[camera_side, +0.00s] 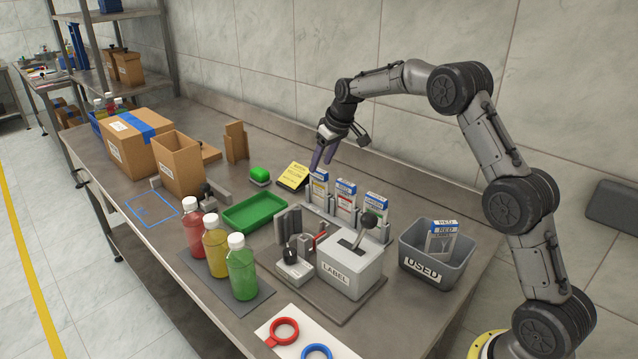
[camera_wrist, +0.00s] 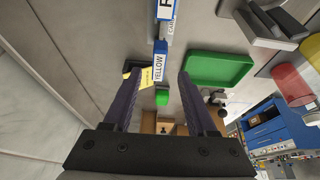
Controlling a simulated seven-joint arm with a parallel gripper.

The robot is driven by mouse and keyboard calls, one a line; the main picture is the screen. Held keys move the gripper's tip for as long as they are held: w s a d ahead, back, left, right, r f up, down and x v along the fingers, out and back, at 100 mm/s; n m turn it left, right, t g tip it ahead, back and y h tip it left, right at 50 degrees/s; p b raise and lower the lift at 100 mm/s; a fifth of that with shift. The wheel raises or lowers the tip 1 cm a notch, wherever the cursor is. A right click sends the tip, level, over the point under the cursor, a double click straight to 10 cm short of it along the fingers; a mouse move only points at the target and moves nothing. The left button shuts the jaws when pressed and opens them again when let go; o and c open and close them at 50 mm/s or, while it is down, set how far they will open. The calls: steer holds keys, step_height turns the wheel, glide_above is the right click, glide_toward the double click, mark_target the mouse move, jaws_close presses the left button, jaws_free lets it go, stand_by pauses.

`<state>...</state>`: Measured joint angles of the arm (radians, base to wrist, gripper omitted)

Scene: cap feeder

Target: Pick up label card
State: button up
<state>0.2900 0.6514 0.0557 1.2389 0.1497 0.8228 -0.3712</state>
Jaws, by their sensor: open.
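Three label cards with blue tops stand in a grey rack: a yellow-marked card (camera_side: 319,185), a red-marked card (camera_side: 345,197) and a green-marked card (camera_side: 376,207). My gripper (camera_side: 323,166) is open and points down just above the yellow-marked card, at the rack's left end. In the wrist view, the card reading YELLOW (camera_wrist: 159,66) shows between the spread fingertips of my gripper (camera_wrist: 158,77). I cannot tell from these views whether either finger touches it. Part of the red-marked card (camera_wrist: 165,12) shows beyond it.
A yellow sign (camera_side: 293,176) and a green button (camera_side: 259,175) stand left of the rack. A green tray (camera_side: 254,212), the LABEL machine (camera_side: 348,266) and the grey USED bin (camera_side: 435,262), holding cards, are in front. Coloured bottles (camera_side: 216,251) stand at the front left. The tiled wall is behind.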

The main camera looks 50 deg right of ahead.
mark_target(320, 170)
steer(key=x, duration=0.4)
steer(key=shift+s+d+f, duration=0.1)
steer(key=shift+s+f, duration=0.05)
steer(key=shift+f, duration=0.25)
steer(key=shift+c, duration=0.3)
jaws_close()
